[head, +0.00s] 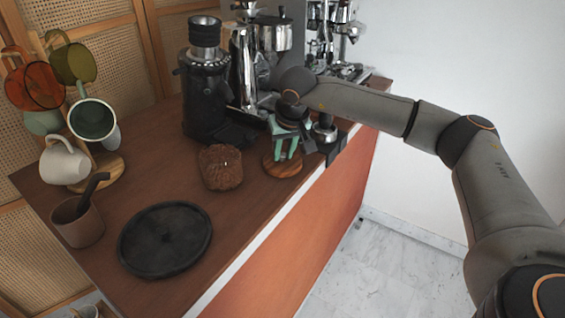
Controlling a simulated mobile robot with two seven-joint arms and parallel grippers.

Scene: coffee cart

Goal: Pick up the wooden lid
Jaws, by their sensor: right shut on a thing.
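The fingers hide the middle of the lid, so the exact hold does not show. I cannot tell whether the lid rests on the counter or is slightly above it. My left gripper is not in view.
A black grinder (205,90) and a chrome espresso machine (262,40) stand behind. A black round tray (165,239) lies at the front. A mug tree with several mugs (65,162) and a brown cup (78,222) stand at the left. A tamper (325,130) is close right.

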